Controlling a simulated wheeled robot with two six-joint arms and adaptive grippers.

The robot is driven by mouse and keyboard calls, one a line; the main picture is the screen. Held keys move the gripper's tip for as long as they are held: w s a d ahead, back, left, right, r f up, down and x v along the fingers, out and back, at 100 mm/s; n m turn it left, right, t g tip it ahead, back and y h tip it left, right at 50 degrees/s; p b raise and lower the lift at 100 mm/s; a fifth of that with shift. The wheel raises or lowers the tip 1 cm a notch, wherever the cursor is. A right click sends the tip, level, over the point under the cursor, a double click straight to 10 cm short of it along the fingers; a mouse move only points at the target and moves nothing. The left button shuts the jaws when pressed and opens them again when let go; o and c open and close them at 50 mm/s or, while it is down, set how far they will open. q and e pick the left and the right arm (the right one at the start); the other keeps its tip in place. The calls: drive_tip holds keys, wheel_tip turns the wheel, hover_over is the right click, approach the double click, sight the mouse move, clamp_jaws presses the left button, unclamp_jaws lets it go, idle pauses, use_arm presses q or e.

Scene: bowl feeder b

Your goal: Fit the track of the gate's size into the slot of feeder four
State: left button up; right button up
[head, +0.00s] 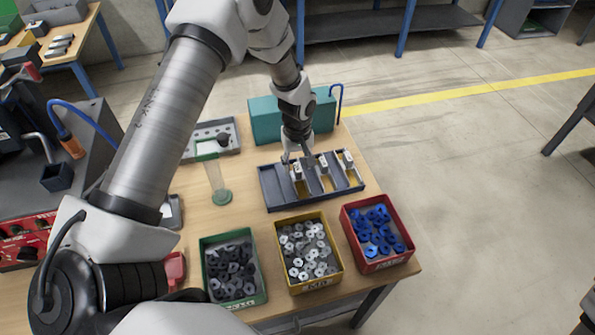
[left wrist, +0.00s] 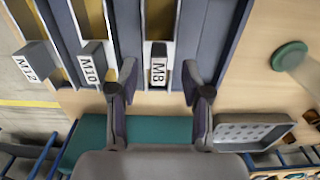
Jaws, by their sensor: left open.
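Three tracks with grey handles lie in a dark rack (head: 282,207). In the left wrist view their labels read M12 (left wrist: 33,62), M10 (left wrist: 92,63) and M8 (left wrist: 158,65). My left gripper (head: 298,160) is over the rack's left part. In the left wrist view the gripper (left wrist: 157,80) is open, with a fingertip on each side of the M8 handle and a gap on both sides. Its height over the handle is hard to tell. I cannot make out the gate or the slot of feeder four. My right gripper is not in view.
Green (head: 261,297), yellow (head: 336,283) and red (head: 405,258) bins of nuts stand along the front. A teal box (head: 264,120) and a grey tray (head: 233,146) are behind.

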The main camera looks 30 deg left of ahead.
use_arm(q)
drive_tip(key=f, duration=0.2)
drive_tip(key=shift+w+a+f, duration=0.2)
drive_tip(key=shift+w+f, duration=0.1)
drive_tip(key=shift+s+d+r, duration=0.1)
drive_tip(key=shift+s+r, duration=0.1)
clamp_jaws()
